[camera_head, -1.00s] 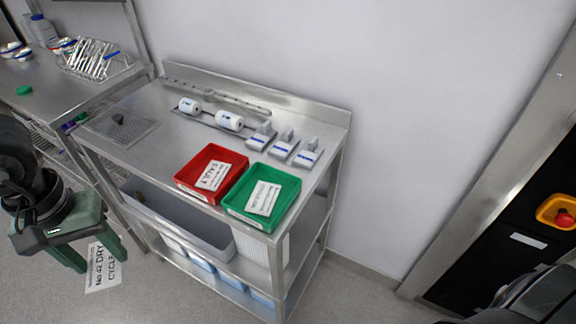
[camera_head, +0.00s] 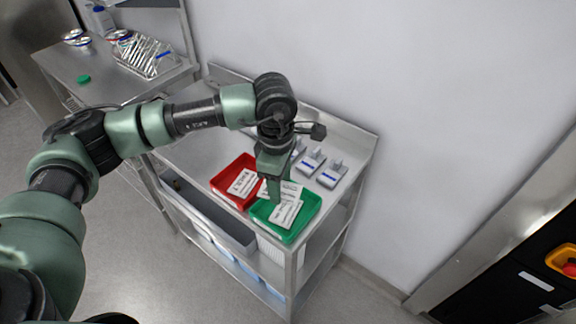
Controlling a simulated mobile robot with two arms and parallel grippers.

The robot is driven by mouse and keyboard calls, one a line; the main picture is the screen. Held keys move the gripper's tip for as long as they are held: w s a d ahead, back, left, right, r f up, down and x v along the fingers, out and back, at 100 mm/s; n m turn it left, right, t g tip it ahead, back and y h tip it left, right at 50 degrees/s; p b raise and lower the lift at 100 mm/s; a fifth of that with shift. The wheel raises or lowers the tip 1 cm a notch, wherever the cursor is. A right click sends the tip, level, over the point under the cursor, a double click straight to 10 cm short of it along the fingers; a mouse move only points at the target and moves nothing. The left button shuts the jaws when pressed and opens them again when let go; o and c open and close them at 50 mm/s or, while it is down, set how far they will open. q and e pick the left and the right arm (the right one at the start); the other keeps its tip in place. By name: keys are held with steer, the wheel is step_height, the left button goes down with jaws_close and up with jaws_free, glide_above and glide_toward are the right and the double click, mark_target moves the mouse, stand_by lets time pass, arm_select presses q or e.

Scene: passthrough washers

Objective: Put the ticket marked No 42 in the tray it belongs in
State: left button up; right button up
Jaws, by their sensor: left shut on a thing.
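My left gripper (camera_head: 275,198) is shut on the ticket (camera_head: 292,189), a white paper slip, and points down over the green tray. The ticket is at the green tray's back left part; I cannot tell whether it touches the tray. Its print is too small to read now; a second ago it read No 42 DRY CYCLE. The green tray (camera_head: 311,209) also has a white label card (camera_head: 285,213) in it. The red tray (camera_head: 225,178) stands to its left with its own white card (camera_head: 242,183). My right gripper is out of view.
Both trays stand on a steel trolley, with grey-white holders (camera_head: 332,174) behind the green tray. A grey bin (camera_head: 208,218) sits on the shelf below. A steel table with a wire rack (camera_head: 147,58) is at the back left.

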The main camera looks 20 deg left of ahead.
arm_select(q)
steer(key=n+p, duration=0.1)
steer(key=n, duration=0.1)
steer(key=w+n+p, duration=0.1)
steer(key=n, duration=0.2)
steer(key=n+p, duration=0.2)
steer(key=shift+w+d+f+n, duration=0.1)
steer(key=shift+w+d+n, duration=0.1)
steer(key=shift+d+n, duration=0.2)
steer(key=shift+f+n+p, duration=0.2)
steer(key=shift+n+p, duration=0.1)
steer(key=shift+n, duration=0.5)
steer(key=shift+f+n+p, duration=0.3)
steer(key=shift+n, duration=0.7)
steer(key=shift+w+f, duration=0.1)
steer(key=shift+f, duration=0.35)
steer(key=shift+f+b, duration=1.35)
steer(key=shift+f, duration=0.85)
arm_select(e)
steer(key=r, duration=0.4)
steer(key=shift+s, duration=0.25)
arm_select(q)
steer(key=o, duration=1.4)
